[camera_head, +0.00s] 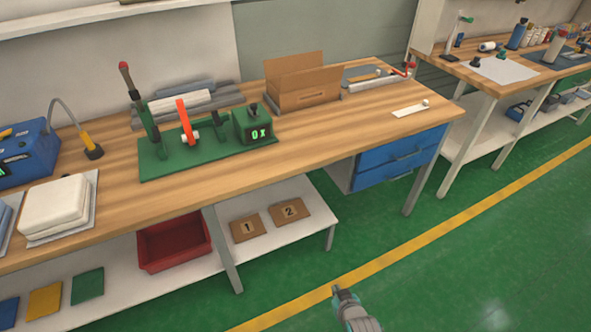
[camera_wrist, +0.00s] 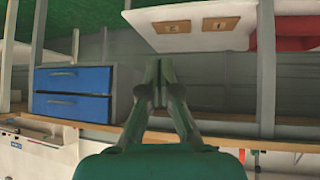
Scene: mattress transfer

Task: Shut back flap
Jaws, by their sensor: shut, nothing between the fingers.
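A brown cardboard box (camera_head: 303,98) stands at the back of the workbench in the head view. A tall flap (camera_head: 294,63) stands up at its back side. The front wall faces me, and the inside of the box is mostly hidden. My gripper (camera_head: 337,289) is low at the bottom of the head view, in front of the bench over the floor and far from the box. In the wrist view my gripper (camera_wrist: 160,68) has its fingers together with nothing between them. The box does not clearly show in the wrist view.
The wooden workbench (camera_head: 330,141) holds a green fixture (camera_head: 208,154) left of the box and a tool rack (camera_head: 375,83) to its right. Blue drawers (camera_head: 400,160) hang below. A lower shelf (camera_head: 283,236) holds numbered cards and a red bin (camera_head: 172,244). Green floor in front is clear.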

